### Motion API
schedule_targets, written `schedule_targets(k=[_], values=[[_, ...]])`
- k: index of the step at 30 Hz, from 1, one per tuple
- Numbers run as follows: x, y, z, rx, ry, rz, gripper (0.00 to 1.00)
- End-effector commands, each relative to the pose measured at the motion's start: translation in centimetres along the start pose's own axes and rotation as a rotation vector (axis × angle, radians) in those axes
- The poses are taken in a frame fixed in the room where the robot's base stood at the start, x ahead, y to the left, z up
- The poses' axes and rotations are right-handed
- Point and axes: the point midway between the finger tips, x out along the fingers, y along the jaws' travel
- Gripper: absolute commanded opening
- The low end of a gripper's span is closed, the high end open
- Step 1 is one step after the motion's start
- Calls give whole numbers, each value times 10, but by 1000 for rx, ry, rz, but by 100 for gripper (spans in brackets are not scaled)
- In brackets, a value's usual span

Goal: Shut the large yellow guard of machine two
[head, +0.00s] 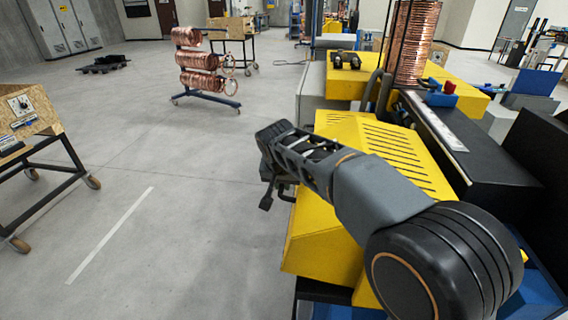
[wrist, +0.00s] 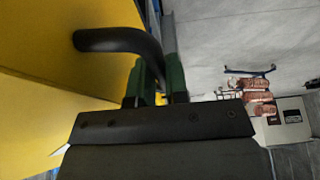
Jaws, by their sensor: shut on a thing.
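The large yellow guard (head: 318,225) of the machine has slots in its sloping top and stands at the centre right of the head view. It also fills the left of the wrist view (wrist: 60,85). A black curved handle (wrist: 118,40) sticks out from it. My gripper (wrist: 158,78) has green fingers and is shut on the handle at the guard's outer side. In the head view, my gripper (head: 272,185) shows at the guard's left edge, and my arm hides part of the guard. I cannot tell whether the guard is fully down.
A blue rack with copper coils (head: 200,72) stands on the floor at the back. Behind the guard are a yellow machine cover (head: 345,82) and an upright copper coil (head: 412,45). The floor left of the guard is clear.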

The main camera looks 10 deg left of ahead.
Motion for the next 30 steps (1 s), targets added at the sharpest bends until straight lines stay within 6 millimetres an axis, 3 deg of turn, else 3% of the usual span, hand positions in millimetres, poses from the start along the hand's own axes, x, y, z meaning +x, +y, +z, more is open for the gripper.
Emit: schedule_targets(k=[1, 3, 10, 29, 30], values=[[17, 0, 7, -15, 0, 24, 0], [30, 4, 13, -28, -1, 60, 0], [58, 14, 24, -61, -1, 142, 0], [74, 22, 32, -76, -13, 189, 0], [74, 23, 32, -76, -14, 190, 17]])
